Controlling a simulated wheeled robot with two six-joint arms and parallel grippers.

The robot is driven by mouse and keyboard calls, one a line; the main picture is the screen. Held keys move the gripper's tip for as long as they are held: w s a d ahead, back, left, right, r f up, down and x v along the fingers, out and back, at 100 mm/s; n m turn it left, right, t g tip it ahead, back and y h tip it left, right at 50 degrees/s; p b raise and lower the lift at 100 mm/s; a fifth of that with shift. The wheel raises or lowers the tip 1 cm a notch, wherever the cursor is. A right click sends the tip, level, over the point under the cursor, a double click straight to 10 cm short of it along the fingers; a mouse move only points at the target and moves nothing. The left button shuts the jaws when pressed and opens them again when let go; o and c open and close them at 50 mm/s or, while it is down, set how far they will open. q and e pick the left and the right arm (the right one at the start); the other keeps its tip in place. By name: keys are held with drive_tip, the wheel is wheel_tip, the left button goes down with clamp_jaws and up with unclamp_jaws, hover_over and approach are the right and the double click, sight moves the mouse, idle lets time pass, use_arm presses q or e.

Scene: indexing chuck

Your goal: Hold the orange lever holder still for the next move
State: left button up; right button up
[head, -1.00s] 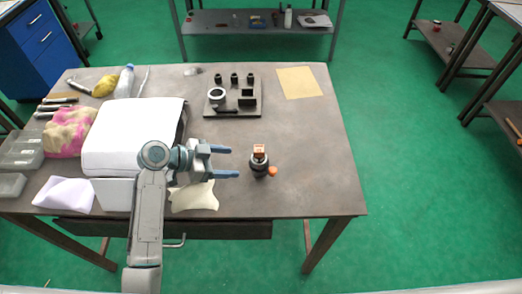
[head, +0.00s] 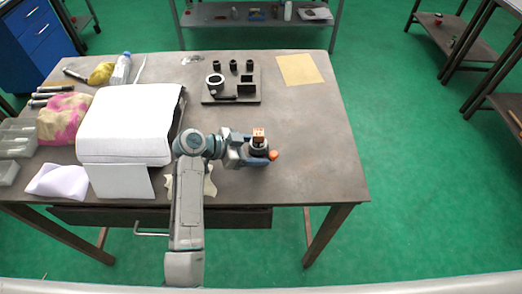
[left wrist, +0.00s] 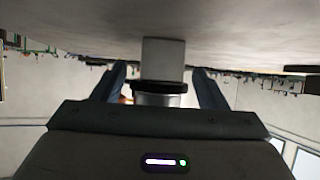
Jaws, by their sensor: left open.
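The orange lever holder (head: 258,147) is a small dark round unit standing upright on the table, with an orange block on top and an orange knob (head: 274,155) at its right side. My left gripper (head: 256,149) reaches it from the left, open, with its blue fingers either side of the dark body. In the left wrist view, the grey-and-black body (left wrist: 158,92) sits between the two fingers, with a gap visible at each side. The fingertips are partly hidden by the holder in the head view. My right gripper is not in view.
A dark plate (head: 231,99) with several black parts and a ring lies behind the holder. A tan sheet (head: 299,69) lies at the back right. A white box-like cover (head: 130,120) stands left of my arm. The table's right side is clear.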

use_arm(q)
drive_tip(key=c, duration=1.1)
idle(0.6)
